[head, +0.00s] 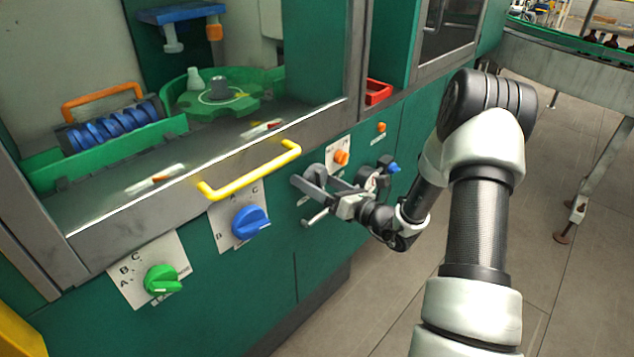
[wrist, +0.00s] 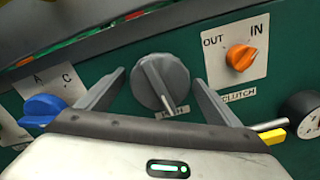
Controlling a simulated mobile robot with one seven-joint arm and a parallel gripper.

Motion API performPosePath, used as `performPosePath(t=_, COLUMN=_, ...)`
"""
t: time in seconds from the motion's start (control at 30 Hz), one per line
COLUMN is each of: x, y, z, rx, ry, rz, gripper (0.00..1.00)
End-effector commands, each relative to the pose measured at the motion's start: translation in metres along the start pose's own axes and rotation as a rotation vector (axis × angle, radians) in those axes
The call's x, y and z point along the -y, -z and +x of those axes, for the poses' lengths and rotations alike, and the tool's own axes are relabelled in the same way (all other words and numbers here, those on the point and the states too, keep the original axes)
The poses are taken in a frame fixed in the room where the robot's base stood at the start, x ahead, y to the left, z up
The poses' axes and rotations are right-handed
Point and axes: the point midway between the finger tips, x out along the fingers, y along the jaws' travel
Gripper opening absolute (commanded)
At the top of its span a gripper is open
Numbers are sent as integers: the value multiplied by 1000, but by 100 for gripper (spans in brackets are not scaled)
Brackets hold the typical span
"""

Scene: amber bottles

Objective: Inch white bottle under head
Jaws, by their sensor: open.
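A white bottle (head: 195,78) stands upright at the back left of the green star wheel (head: 247,99), inside the machine. A blue overhead part (head: 190,12), with a white piece and an orange piece hanging from it, is above. I cannot tell whether the bottle is directly under either piece. My gripper (head: 308,198) is open at the front panel. In the wrist view, my gripper (wrist: 158,78) has one finger on each side of a grey knob (wrist: 160,80) with a pale pointer line. Contact is unclear. The knob's label is partly hidden.
A yellow handle (head: 250,172) juts out left of my gripper. A blue knob (head: 249,222) and a green knob (head: 161,279) are further left. An orange IN/OUT clutch knob (wrist: 240,57) and a gauge (wrist: 303,112) are to the right.

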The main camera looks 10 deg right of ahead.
Motion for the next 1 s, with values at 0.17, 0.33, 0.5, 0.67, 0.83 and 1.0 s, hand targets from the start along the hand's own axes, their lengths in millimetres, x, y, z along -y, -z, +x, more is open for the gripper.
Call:
performPosePath(t=0.17, x=0, y=0, z=0, rx=0, ry=0, rz=0, gripper=59)
performPosePath(t=0.33, x=0, y=0, z=0, rx=0, ry=0, rz=-1, gripper=45)
performPosePath(t=0.5, x=0, y=1, z=0, rx=0, ry=0, rz=-21, gripper=45)
performPosePath(t=0.67, x=1, y=2, z=0, rx=0, ry=-1, rz=-84, gripper=45)
performPosePath(t=0.83, x=1, y=3, z=0, rx=0, ry=-2, rz=-203, gripper=45)
performPosePath(t=1.0, x=2, y=3, z=0, rx=0, ry=-1, rz=-358, gripper=45)
